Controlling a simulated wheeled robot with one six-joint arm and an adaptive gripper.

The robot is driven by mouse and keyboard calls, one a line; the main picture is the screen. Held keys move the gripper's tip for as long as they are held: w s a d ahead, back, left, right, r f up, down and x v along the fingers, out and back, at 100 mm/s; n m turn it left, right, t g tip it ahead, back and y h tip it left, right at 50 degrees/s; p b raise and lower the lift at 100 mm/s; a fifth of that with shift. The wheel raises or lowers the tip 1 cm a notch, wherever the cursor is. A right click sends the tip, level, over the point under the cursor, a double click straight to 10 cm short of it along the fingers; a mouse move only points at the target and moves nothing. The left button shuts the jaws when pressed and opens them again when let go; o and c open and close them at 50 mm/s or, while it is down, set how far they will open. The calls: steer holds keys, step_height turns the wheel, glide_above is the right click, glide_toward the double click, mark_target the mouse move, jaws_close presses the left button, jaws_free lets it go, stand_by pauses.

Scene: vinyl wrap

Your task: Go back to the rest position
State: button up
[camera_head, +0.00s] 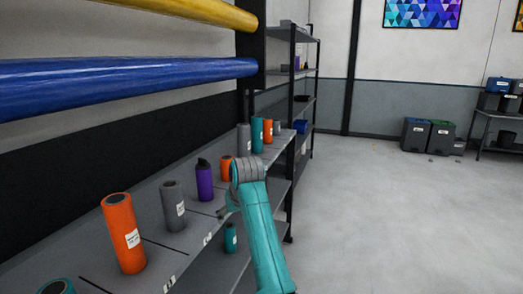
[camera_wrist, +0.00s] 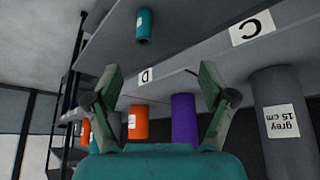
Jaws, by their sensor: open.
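My gripper (camera_head: 228,207) is at the front edge of the shelf in the head view, at the end of my teal arm. In the wrist view my gripper (camera_wrist: 163,68) shows two spread fingers with nothing between them. A purple roll (camera_head: 204,182) stands on the shelf behind it and shows between the fingers in the wrist view (camera_wrist: 184,118). A grey roll (camera_head: 174,206), labelled grey 15 cm in the wrist view (camera_wrist: 280,105), stands left of the purple one. A teal roll (camera_head: 230,238) is on the lower shelf. The wrist picture is upside down.
An orange roll (camera_head: 123,234) stands nearer, with a teal roll (camera_head: 57,287) at the bottom left corner. Several more rolls (camera_head: 257,135) stand farther along the shelf (camera_head: 150,255). Large blue (camera_head: 130,85) and yellow rolls hang above. The floor (camera_head: 400,215) to the right is clear.

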steer(key=s+d+f+t, duration=0.1)
steer(key=s+d+f, duration=0.2)
steer(key=f, duration=0.5)
steer(key=s+d+f+m, duration=0.1)
steer(key=s+d+f, duration=0.1)
steer(key=f, duration=0.6)
steer(key=s+d+f+t, duration=0.1)
steer(key=s+d+f, duration=0.2)
steer(key=f, duration=0.5)
steer(key=s+d+f+m+t, duration=0.1)
steer(key=s+d+f, duration=0.4)
steer(key=s+f, duration=0.3)
steer(key=s+d+f+m+t, duration=0.1)
steer(key=s+d+f, duration=0.4)
steer(key=s, duration=0.6)
steer(key=s+d+r+m+t+h, duration=0.1)
steer(key=s+d+t, duration=0.15)
steer(key=s, duration=0.85)
steer(key=s+d+r+t+h, duration=0.1)
steer(key=s+d, duration=0.2)
steer(key=s, duration=0.8)
steer(key=s+d+r+m+t, duration=0.1)
steer(key=s+d+r+t, duration=0.1)
steer(key=s+r, duration=1.5)
steer(key=shift+s+d+r+h, duration=0.35)
steer(key=shift+s+d, duration=0.1)
steer(key=shift+d, duration=0.1)
